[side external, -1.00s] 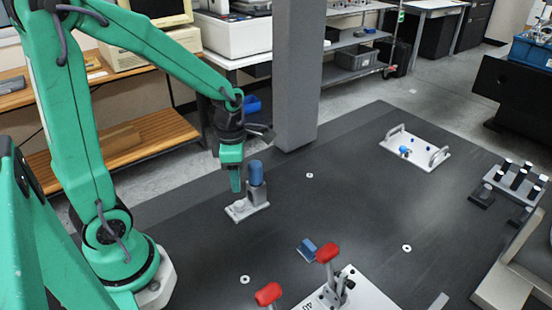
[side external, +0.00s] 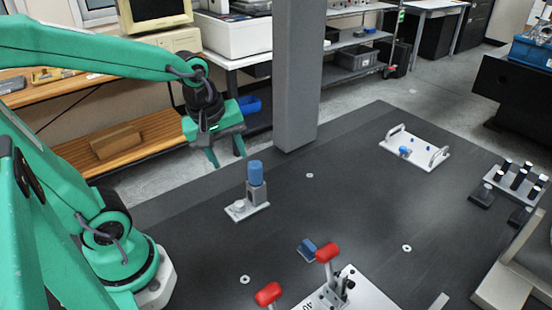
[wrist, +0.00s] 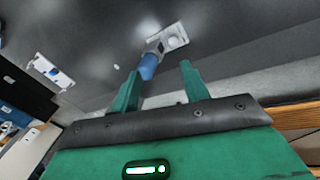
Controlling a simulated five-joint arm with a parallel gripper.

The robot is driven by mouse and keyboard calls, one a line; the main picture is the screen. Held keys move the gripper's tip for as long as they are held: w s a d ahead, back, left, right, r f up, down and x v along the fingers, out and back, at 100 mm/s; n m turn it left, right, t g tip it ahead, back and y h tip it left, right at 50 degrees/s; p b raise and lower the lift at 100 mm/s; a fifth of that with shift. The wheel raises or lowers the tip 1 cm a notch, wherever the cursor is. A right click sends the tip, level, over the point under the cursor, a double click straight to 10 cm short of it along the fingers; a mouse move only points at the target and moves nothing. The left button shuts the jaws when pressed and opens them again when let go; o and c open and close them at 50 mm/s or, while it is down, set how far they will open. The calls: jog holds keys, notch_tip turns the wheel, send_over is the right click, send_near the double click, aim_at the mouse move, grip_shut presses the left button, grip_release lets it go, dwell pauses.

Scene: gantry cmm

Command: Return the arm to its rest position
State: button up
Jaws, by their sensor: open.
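My gripper (side external: 228,158) is open and empty in the side external view, raised above the back left edge of the dark table (side external: 350,220). Its two green fingers point down and are spread apart. A small fixture with a blue cylinder on top (side external: 256,173) stands upright on a light plate below and to the right of the fingers, clear of them. In the wrist view the open fingers (wrist: 160,85) show with the blue cylinder (wrist: 148,66) beyond them, between the fingertips in the picture.
A grey column (side external: 297,75) rises at the table's back edge, right of my gripper. Red-handled clamps (side external: 327,252) and a blue block (side external: 308,250) are at the front. A white plate with handles (side external: 415,150) lies at the back right. A wooden bench (side external: 150,135) stands behind my arm.

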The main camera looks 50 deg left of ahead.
jog(key=s+d+r+m+t, duration=0.1)
jog(key=s+r+m, duration=0.3)
jog(key=m, duration=1)
jog(key=shift+d+r+t, duration=0.35)
jog(key=shift+d+t, duration=0.05)
jog(key=shift+t, duration=0.3)
